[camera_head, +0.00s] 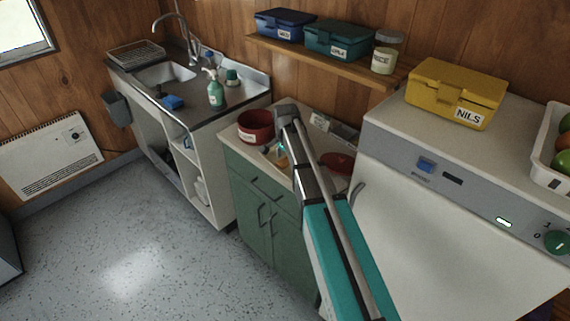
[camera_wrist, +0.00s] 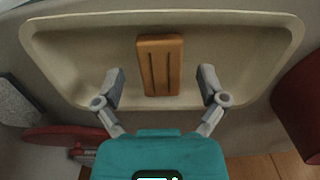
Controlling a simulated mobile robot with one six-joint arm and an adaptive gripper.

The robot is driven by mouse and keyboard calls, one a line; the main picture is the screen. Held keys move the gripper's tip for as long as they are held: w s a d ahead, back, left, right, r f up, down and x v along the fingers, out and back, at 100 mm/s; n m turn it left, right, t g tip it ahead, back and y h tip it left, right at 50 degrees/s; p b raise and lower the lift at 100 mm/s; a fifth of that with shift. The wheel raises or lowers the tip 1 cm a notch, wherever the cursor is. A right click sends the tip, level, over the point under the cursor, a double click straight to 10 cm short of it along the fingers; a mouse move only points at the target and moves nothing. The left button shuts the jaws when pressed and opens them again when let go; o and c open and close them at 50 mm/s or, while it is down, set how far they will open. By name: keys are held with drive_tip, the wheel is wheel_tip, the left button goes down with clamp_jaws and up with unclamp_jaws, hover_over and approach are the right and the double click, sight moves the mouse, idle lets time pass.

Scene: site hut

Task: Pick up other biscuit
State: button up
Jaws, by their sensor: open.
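One orange-brown oblong biscuit (camera_wrist: 160,62) with two dark grooves lies in a cream tray (camera_wrist: 60,52) in the wrist view. The rest of the tray floor is bare. My gripper (camera_wrist: 161,86) is open and empty, its fingers wide apart to the left and right of the biscuit's near end, with gaps on both sides. I cannot tell its exact height above the tray. In the head view my arm hides most of the tray, and only a small orange patch shows beside it.
A red tin (camera_head: 256,127) stands close to the tray; in the wrist view it is at the right (camera_wrist: 302,108). A red lid (camera_head: 338,163) lies on the other side. The white appliance (camera_head: 400,115) with a yellow box (camera_head: 455,92) rises to the right.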

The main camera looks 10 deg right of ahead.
idle(0.3)
drive_tip(key=c, duration=0.9)
wheel_tip(320, 180, up, 3)
drive_tip(key=p, duration=0.2)
drive_tip(key=shift+f+p, duration=0.2)
drive_tip(key=shift+p, duration=0.15)
drive_tip(key=s+a+r+p, duration=0.1)
drive_tip(key=s+r+p, duration=0.2)
drive_tip(key=s, duration=0.1)
drive_tip(key=s+a+r+p, duration=0.1)
drive_tip(key=s+r+p, duration=0.3)
drive_tip(key=s, duration=0.1)
drive_tip(key=s+a+r+p, duration=0.2)
drive_tip(key=s+r+p, duration=0.1)
drive_tip(key=s, duration=0.1)
drive_tip(key=shift+s+a+r, duration=0.1)
drive_tip(key=shift+s+r, duration=0.1)
